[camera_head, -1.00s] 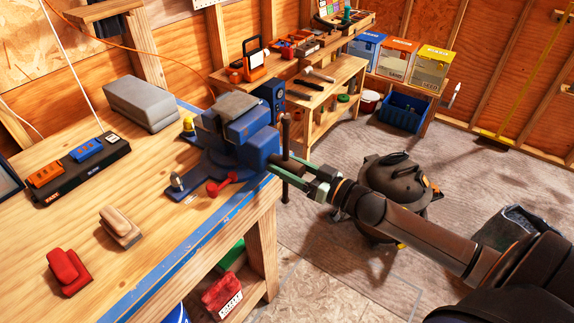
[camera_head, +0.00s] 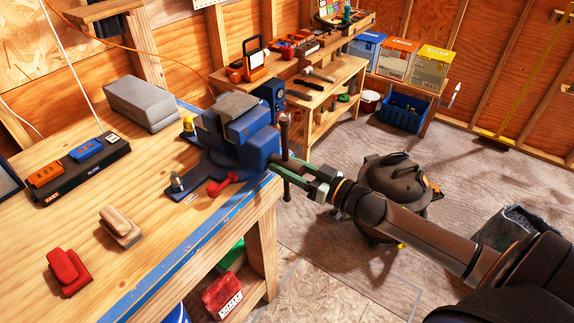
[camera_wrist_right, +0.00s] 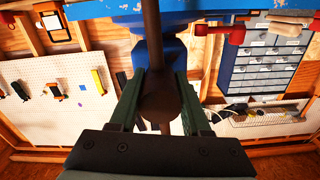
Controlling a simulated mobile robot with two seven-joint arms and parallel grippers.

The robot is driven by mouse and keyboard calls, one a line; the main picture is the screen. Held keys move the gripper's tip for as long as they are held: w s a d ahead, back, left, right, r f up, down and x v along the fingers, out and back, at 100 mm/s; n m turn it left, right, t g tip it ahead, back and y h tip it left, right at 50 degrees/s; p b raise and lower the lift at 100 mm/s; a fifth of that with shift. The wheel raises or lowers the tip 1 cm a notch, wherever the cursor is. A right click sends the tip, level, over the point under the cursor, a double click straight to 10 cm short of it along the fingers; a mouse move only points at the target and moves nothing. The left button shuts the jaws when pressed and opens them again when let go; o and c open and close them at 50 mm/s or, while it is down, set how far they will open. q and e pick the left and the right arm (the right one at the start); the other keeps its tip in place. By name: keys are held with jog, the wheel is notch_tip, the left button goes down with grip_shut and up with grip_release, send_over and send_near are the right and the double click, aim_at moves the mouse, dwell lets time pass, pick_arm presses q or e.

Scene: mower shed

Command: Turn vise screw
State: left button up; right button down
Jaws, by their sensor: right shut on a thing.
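The blue vise (camera_head: 250,135) is mounted at the right edge of the wooden workbench. Its dark screw handle bar (camera_head: 286,135) stands nearly upright at the vise's right end. My right gripper (camera_head: 290,165) reaches in from the right with its green fingers on either side of the screw end. It is shut on the vise screw. In the right wrist view the brown screw head (camera_wrist_right: 160,103) sits between the two green fingers, with the bar running up and down through it. My left gripper is not in view.
The bench holds a grey box (camera_head: 140,103), a black tray with orange and blue items (camera_head: 82,168), a wooden block (camera_head: 120,226) and a red block (camera_head: 68,270). A dark shop vacuum (camera_head: 395,185) stands on the floor behind my right arm.

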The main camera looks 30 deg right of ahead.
jog(key=n, duration=0.4)
jog(key=shift+n, duration=0.4)
jog(key=n, duration=0.5)
jog(key=shift+d, duration=0.1)
jog(key=n, duration=0.5)
jog(key=shift+r, duration=0.1)
jog(key=n, duration=0.4)
jog(key=shift+b, duration=0.35)
jog(key=n+b, duration=0.1)
jog(key=n, duration=0.5)
jog(key=n+b, duration=0.1)
jog(key=n, duration=0.4)
jog(key=shift+r+b, duration=0.1)
jog(key=shift+b, duration=0.25)
jog(key=n+b, duration=0.1)
jog(key=n, duration=0.4)
jog(key=shift+r+n+b, duration=0.1)
jog(key=shift+n+b, duration=0.35)
jog(key=shift+n, duration=2.15)
